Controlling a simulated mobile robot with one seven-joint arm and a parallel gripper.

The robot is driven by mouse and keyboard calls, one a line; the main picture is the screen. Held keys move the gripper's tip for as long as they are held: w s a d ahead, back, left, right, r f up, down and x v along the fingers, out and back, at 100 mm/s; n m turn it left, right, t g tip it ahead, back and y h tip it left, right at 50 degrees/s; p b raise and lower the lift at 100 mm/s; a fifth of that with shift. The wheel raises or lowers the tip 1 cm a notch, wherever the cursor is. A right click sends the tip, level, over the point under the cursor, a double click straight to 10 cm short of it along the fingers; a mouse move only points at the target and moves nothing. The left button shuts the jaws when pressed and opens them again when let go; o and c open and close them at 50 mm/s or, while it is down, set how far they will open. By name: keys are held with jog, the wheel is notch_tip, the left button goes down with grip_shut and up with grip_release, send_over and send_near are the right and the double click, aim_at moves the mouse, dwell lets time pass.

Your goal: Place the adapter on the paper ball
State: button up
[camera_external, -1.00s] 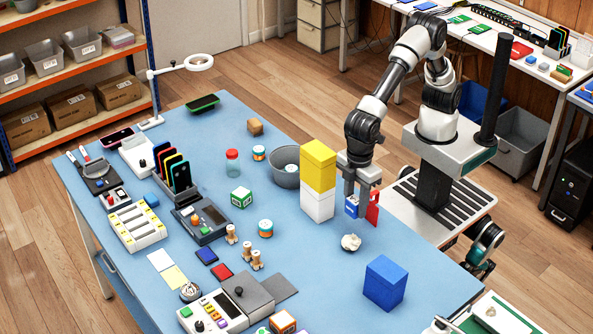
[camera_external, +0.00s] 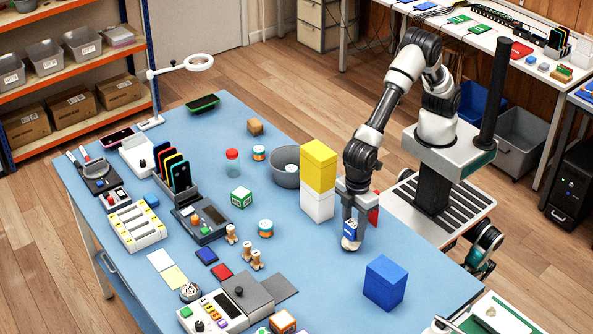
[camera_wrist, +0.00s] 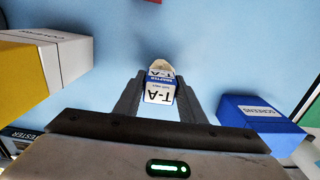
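The adapter is a small blue and white box (camera_external: 350,231) between the fingers of my gripper (camera_external: 354,228). In the wrist view its label reads "T-A" and "ADAPTER" (camera_wrist: 160,93), and the fingers flank it closely on both sides.
A yellow box (camera_external: 319,170) on a white box (camera_external: 318,205) stands close left of my gripper. A blue box labelled "SCREENS" (camera_external: 385,283) stands to the right. A red object (camera_external: 374,215) is partly hidden behind the gripper. A grey bowl (camera_external: 285,177) stands beyond the stack.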

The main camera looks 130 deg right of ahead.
aim_at(354, 222)
jog(key=o, duration=0.3)
notch_tip(354, 222, up, 11)
jog(key=shift+f+p, duration=0.1)
jog(key=shift+p, duration=0.85)
jog(key=s+d+r+t, duration=0.3)
jog(key=s+d+r, duration=0.6)
jog(key=s+r, duration=0.45)
jog(key=s+d+t, duration=0.1)
jog(key=s, duration=0.3)
jog(key=s+d, duration=0.1)
jog(key=s, duration=0.3)
jog(key=s+d+t, duration=0.1)
jog(key=s+d, duration=0.1)
jog(key=s, duration=0.2)
jog(key=shift+f+t, duration=0.15)
jog(key=shift+t, duration=0.15)
